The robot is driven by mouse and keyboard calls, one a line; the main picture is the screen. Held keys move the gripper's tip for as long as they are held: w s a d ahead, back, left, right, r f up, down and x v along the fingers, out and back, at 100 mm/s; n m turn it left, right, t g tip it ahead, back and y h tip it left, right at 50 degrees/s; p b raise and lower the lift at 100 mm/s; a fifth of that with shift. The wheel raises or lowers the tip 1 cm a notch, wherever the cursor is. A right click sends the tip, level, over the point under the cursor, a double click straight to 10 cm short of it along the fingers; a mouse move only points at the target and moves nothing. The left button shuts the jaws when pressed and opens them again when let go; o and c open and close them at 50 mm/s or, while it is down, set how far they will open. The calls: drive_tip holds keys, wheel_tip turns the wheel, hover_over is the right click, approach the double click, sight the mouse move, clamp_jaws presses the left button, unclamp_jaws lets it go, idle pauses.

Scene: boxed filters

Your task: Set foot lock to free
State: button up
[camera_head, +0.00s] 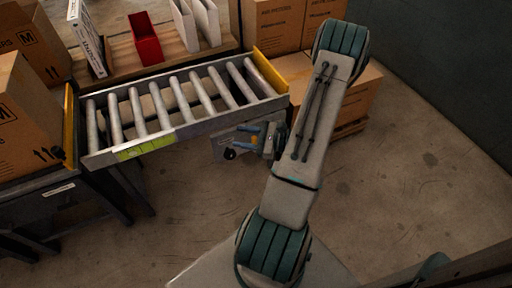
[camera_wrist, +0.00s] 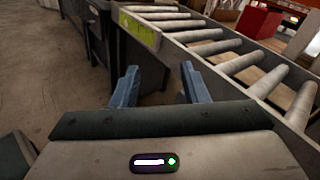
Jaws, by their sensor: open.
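My gripper (camera_head: 238,136) is open and empty beside the front side of the roller conveyor (camera_head: 182,131), towards its right end. Its two blue fingers also show in the wrist view (camera_wrist: 159,72), spread apart with nothing between them. A grey plate (camera_head: 219,146) hangs below the conveyor's front rail, next to the fingers. A small black knob (camera_head: 230,154) shows at the plate, just below the fingertips. I cannot tell whether this knob belongs to the foot lock, and no lock position can be read. My gripper and arm hide part of this area.
A yellow-green label (camera_head: 146,148) is on the front rail. Yellow stops (camera_head: 269,70) stand at the conveyor ends. Cartons (camera_head: 25,120) are at left and behind my arm. A red holder (camera_head: 145,39) and white binders stand on the shelf behind. The floor in front is clear.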

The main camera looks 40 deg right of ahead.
sight(253, 142)
drive_tip(key=s+d+f+m+t+h+b, duration=0.25)
drive_tip(key=d+f+m+h, duration=0.3)
drive_tip(key=f, duration=0.35)
drive_tip(key=s+d+f+m+t+h+b, duration=0.2)
drive_tip(key=s+d+f+m+h+b, duration=0.25)
drive_tip(key=f, duration=0.45)
drive_tip(key=w+d+h, duration=0.1)
drive_tip(key=w, duration=1.3)
drive_tip(key=shift+w+m+b, duration=0.25)
drive_tip(key=shift+m+b, duration=0.1)
drive_tip(key=shift+m, duration=0.05)
drive_tip(key=shift+d, duration=0.1)
clamp_jaws()
